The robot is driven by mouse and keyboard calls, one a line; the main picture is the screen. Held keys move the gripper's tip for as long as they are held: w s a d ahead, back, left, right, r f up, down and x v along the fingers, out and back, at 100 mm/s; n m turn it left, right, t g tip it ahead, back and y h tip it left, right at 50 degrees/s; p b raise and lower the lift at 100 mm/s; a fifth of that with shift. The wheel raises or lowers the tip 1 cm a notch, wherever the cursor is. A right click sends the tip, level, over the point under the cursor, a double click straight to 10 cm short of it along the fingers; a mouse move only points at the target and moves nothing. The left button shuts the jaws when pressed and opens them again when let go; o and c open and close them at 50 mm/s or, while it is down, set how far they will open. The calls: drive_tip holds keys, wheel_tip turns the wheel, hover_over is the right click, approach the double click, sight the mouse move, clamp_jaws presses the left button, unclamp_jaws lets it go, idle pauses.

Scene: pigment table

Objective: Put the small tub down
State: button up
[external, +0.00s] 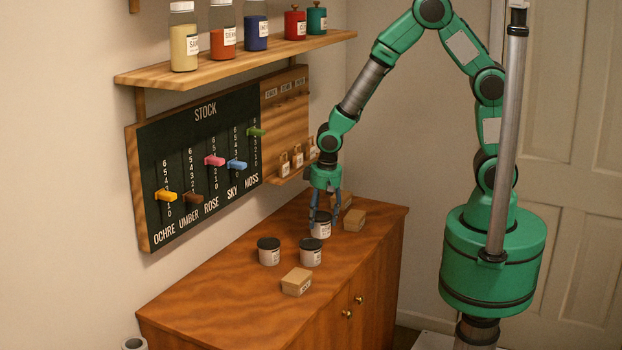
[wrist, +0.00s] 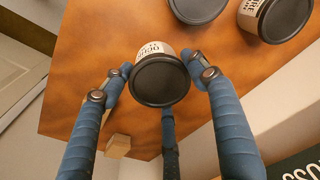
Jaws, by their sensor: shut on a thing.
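My gripper (external: 322,206) points down over the far part of the cabinet top, its blue fingers closed around a small tub (external: 321,226) with a pale body and dark lid. In the wrist view the tub (wrist: 160,82) sits between the fingertips of my gripper (wrist: 160,85), lid toward the camera, its label partly hidden. The tub looks upright and at or very near the wooden top; I cannot tell whether its base touches. Two similar tubs, one on the left (external: 269,251) and one on the right (external: 310,252), stand nearer the camera.
The wooden cabinet top (external: 210,302) has free room at its near left. Small boxes stand at the front (external: 297,281) and right of my gripper (external: 354,219), with another partly hidden behind it. The stock board (external: 200,165) and jar shelf (external: 240,57) line the wall.

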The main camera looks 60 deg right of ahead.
drive_tip(key=w+a+f, duration=0.1)
drive_tip(key=w+a, duration=0.1)
drive_tip(key=w, duration=0.8)
drive_tip(key=shift+a+b, duration=0.35)
drive_tip(key=shift+b, duration=0.05)
drive_tip(key=shift+w, duration=0.1)
drive_tip(key=shift+f+b, duration=0.35)
drive_tip(key=shift+f, duration=1.4)
drive_tip(key=shift+f, duration=0.15)
drive_tip(key=o, duration=1.3)
drive_tip(key=shift+o, duration=0.2)
wheel_tip(320, 180, up, 12)
drive_tip(key=s+p, duration=0.1)
drive_tip(key=p, duration=0.1)
drive_tip(key=shift+s, duration=0.25)
